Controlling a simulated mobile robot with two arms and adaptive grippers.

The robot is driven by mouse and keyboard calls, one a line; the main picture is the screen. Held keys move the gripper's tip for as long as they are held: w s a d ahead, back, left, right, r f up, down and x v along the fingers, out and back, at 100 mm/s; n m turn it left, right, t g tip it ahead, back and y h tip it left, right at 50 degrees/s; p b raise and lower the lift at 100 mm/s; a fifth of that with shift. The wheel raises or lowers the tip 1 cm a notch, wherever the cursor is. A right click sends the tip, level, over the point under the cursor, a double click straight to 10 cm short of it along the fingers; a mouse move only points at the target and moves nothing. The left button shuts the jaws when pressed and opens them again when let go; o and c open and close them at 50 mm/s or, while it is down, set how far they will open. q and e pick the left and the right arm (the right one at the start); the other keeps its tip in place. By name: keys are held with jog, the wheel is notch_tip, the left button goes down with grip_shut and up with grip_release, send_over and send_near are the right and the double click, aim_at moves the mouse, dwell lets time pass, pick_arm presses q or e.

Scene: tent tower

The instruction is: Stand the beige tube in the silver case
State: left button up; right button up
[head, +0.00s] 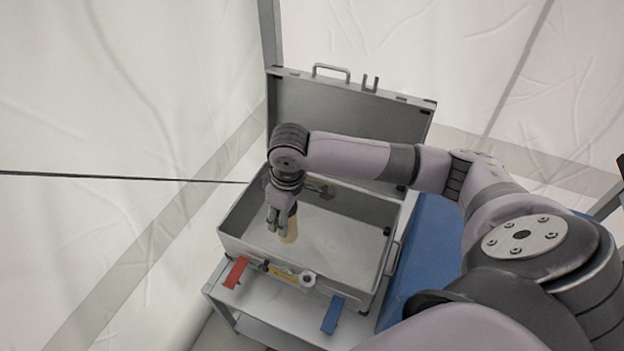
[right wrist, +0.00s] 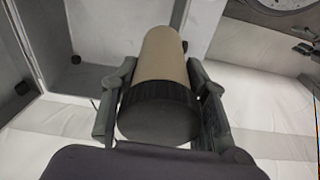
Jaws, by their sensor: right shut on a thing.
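The silver case (head: 345,128) stands open on a small table, its lid raised at the back. The beige tube (head: 292,229) is in my right gripper (head: 278,229), over the left part of the case interior. In the right wrist view the tube (right wrist: 162,65) sits between the two fingers (right wrist: 160,105), with a black ribbed cap at its near end. In the head view the tube points downward, slightly tilted. Its lower end shows close to the case floor; I cannot tell whether it touches. My left gripper is not in view.
A blue surface (head: 432,250) is right of the case. The case's right floor is clear. White tent walls surround the place.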

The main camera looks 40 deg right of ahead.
pick_arm(q)
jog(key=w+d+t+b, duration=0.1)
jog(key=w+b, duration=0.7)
jog(key=b, duration=0.7)
pick_arm(e)
jog(key=w+d+f+n, duration=0.1)
jog(key=w+d+n, duration=0.2)
jog(key=w, duration=0.4)
jog(key=w+d+f+n, duration=0.1)
jog(key=w+d+n, duration=0.1)
jog(key=w, duration=0.4)
jog(key=shift+y, duration=0.3)
jog(key=f+b, duration=0.1)
jog(key=f, duration=0.5)
jog(key=f+b, duration=0.2)
jog(key=f, duration=0.5)
jog(key=f+b, duration=0.1)
jog(key=f, duration=0.6)
jog(key=shift+w+d+b, duration=0.1)
jog(key=shift+d+b, duration=0.15)
jog(key=shift+b, duration=0.05)
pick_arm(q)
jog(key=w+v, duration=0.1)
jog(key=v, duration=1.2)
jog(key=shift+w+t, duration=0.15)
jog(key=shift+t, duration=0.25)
pick_arm(e)
jog(key=shift+r, duration=0.1)
